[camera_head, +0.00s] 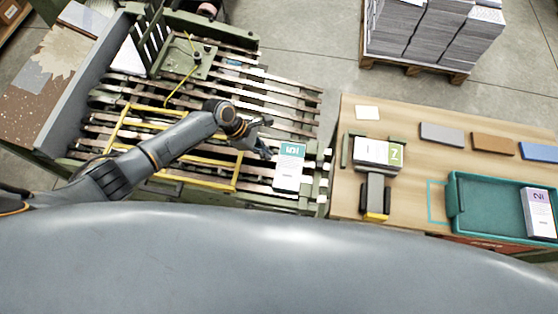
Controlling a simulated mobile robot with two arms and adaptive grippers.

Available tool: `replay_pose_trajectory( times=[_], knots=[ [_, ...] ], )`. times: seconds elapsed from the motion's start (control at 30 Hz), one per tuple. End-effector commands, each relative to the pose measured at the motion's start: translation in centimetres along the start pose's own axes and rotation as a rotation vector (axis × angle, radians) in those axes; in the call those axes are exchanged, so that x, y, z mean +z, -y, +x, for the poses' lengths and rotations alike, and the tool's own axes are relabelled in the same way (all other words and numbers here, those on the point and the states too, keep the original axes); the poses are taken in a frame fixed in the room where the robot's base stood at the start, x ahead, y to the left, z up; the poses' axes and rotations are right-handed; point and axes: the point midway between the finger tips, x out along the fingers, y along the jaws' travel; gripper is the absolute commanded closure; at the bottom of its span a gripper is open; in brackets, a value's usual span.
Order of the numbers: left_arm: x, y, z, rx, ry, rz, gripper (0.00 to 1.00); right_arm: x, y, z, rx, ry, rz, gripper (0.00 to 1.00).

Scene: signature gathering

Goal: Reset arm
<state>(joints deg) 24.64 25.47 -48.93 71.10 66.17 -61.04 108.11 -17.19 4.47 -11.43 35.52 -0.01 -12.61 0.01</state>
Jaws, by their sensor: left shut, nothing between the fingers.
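My left arm comes in from the left and reaches over the slatted green machine (205,82). My left gripper (266,138) is at its end, shut and empty, a little up and left of a white booklet with a teal label (290,166). The gripper looks apart from that booklet, though the gap is small in this view. The booklet lies at the right edge of the slats. My right gripper is out of view.
A wooden table (345,203) on the right bears a stack with a green label (378,152), a teal tray (490,212) holding a purple-labelled stack (539,212), and several coloured blocks. A pallet of paper stacks (425,32) stands behind. Yellow rails (195,182) frame part of the slats.

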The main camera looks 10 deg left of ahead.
Motion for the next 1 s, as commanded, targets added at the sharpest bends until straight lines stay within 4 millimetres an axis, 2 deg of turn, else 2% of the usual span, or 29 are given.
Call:
replay_pose_trajectory(
  times=[0.07, 0.67, 0.77, 0.9, 1.0],
  knots=[
    [0.4, 0.0, -0.6, -0.001, 0.0, 0.0, 1.0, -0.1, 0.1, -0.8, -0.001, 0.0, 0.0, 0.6],
    [0.6, 0.3, -0.3, -0.003, 0.003, 0.023, 1.0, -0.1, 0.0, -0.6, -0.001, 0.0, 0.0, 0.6],
    [2.2, 2.1, 0.3, -0.011, 0.016, 0.152, 1.0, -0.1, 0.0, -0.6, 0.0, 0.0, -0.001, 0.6],
    [6.0, 6.4, 0.6, 0.002, 0.028, 0.54, 1.0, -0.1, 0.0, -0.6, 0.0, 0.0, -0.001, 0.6],
    [7.8, 9.1, -0.7, 0.048, -0.009, 0.86, 1.0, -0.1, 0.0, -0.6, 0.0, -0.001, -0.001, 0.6]
  ],
)
